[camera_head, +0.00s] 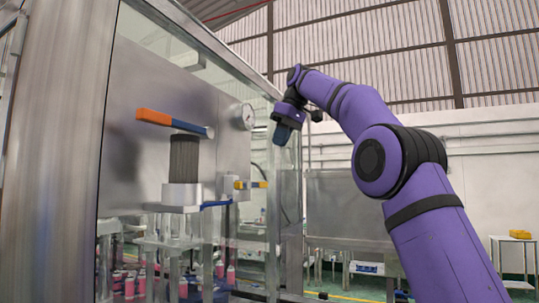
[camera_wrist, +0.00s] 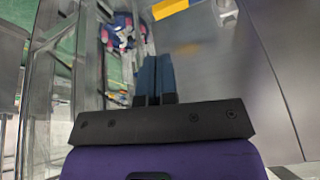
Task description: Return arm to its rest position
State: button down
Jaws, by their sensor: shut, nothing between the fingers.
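My purple arm rises from the lower right in the head view and bends over toward the upper middle. My gripper (camera_head: 283,134) hangs at its end, pointing down, beside the clear panel of the crimping machine. In the wrist view my gripper (camera_wrist: 153,75) shows its two dark blue fingers side by side, shut with nothing between them. The crimping machine has a lever with an orange handle (camera_head: 153,117), a round gauge (camera_head: 244,117) and a dark ribbed cylinder (camera_head: 184,158), all left of my gripper.
A thick metal post (camera_head: 55,150) fills the left of the head view. A small yellow-handled lever (camera_head: 250,185) is lower on the machine. Several pink cans (camera_head: 129,287) stand at the lower left. A yellow box (camera_head: 520,234) sits on a side table at the far right.

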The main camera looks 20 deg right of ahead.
jog(key=s+a+f+m+t+h, duration=0.15)
jog(key=s+f+m, duration=0.45)
jog(key=s, duration=1)
jog(key=s+f+h, duration=0.1)
jog(key=s+f, duration=1)
jog(key=f, duration=0.3)
jog(key=s+d+f, duration=0.1)
jog(key=s+f, duration=1)
jog(key=f, duration=0.3)
jog(key=shift+s+d+f+m+t+h, duration=0.25)
jog(key=shift+s+d+m+t+h, duration=0.05)
jog(key=shift+s+t+h, duration=0.1)
jog(key=shift+w, duration=0.1)
